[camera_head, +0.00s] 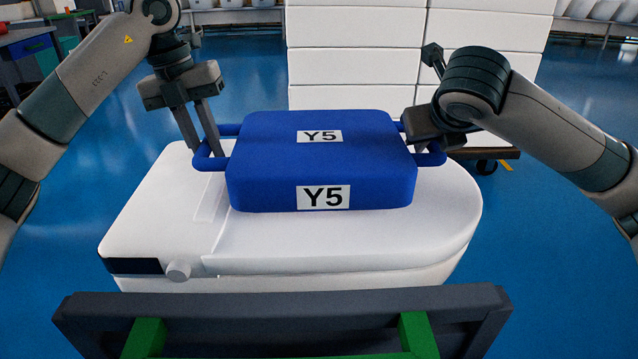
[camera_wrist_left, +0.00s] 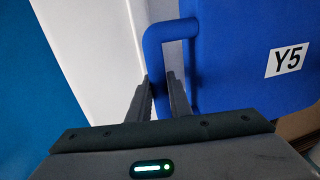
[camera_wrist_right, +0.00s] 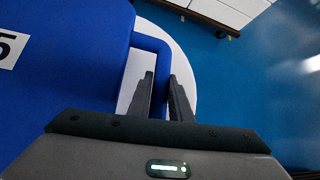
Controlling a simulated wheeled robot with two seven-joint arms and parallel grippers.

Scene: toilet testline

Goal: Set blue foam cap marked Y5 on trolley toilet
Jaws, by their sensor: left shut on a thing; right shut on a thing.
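The blue foam cap (camera_head: 320,155) with white Y5 labels is level over the white toilet (camera_head: 150,225) in the head view. I cannot tell whether it rests on the lid or hangs just above it. My left gripper (camera_head: 206,150) is shut on the cap's left handle (camera_head: 204,163), which also shows in the left wrist view (camera_wrist_left: 168,32). My right gripper (camera_head: 432,147) is shut on the right handle (camera_head: 433,158), partly hidden by the gripper in the head view. The right wrist view shows that handle between the fingers (camera_wrist_right: 160,82).
A dark frame with green bars (camera_head: 290,305) stands in front of the toilet. White stacked boxes (camera_head: 355,50) stand behind it. A brown trolley edge (camera_head: 500,153) with a wheel is at the right. Blue floor is open on both sides.

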